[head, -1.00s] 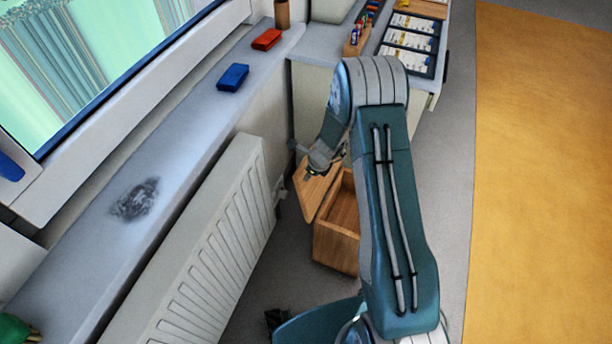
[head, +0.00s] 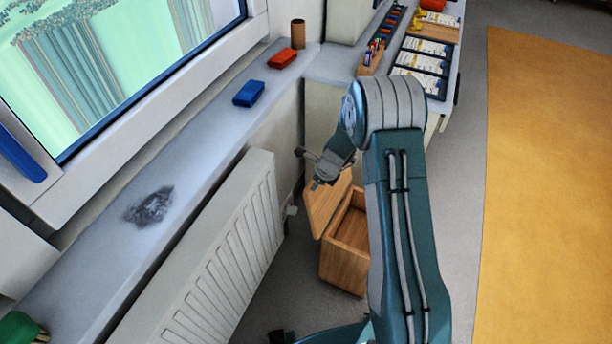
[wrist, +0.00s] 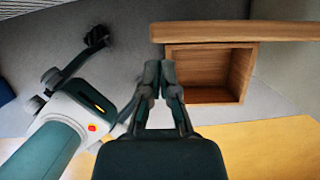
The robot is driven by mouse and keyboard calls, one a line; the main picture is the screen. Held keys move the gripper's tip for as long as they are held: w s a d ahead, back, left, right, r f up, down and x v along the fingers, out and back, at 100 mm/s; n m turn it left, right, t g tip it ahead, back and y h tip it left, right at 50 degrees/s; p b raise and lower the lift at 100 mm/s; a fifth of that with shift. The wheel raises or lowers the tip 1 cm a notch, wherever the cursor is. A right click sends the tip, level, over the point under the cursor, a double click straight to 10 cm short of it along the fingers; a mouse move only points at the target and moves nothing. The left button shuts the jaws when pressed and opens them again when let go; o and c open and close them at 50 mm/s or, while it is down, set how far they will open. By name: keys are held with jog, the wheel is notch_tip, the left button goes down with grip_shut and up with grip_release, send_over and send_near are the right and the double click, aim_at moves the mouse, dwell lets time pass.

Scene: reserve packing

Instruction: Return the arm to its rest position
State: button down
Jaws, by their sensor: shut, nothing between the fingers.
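My gripper (wrist: 158,75) is shut and empty in the wrist view, its two fingertips together. In the head view my gripper (head: 316,184) hangs at the end of my bent arm, near the top of the raised lid of a wooden box. The wooden box (head: 345,262) stands open on the floor beside the radiator, partly hidden by my arm. In the wrist view the box (wrist: 245,62) lies to the right of the fingertips, and its visible inside looks empty. I cannot tell whether the gripper touches the lid (head: 325,203).
A white radiator (head: 215,262) runs under the windowsill (head: 100,255). A blue block (head: 249,93), a red block (head: 283,58) and a brown cylinder (head: 298,33) stand on the sill. A counter with trays (head: 421,65) is behind my arm. Grey floor and a yellow mat (head: 550,190) are clear at right.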

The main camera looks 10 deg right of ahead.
jog(key=w+a+r, duration=0.2)
jog(key=a, duration=0.1)
jog(key=shift+r, duration=0.4)
jog(key=shift+w+r, duration=0.15)
jog(key=shift+r, duration=0.1)
jog(key=s+r+n+t, duration=0.1)
jog(key=s+r+n, duration=0.6)
jog(key=r, duration=0.6)
jog(key=s+r+n, duration=0.6)
jog(key=r, duration=0.6)
jog(key=s+d+r+n+t+h, duration=0.1)
jog(key=s+d+r+n, duration=0.1)
jog(key=s+n, duration=0.4)
jog(key=s+d+r+n+t+h, duration=0.1)
jog(key=s+r+n, duration=0.4)
jog(key=s, duration=1)
jog(key=shift+d+r+n+h, duration=0.2)
jog(key=shift+d+n+h, duration=0.3)
jog(key=shift+n, duration=0.3)
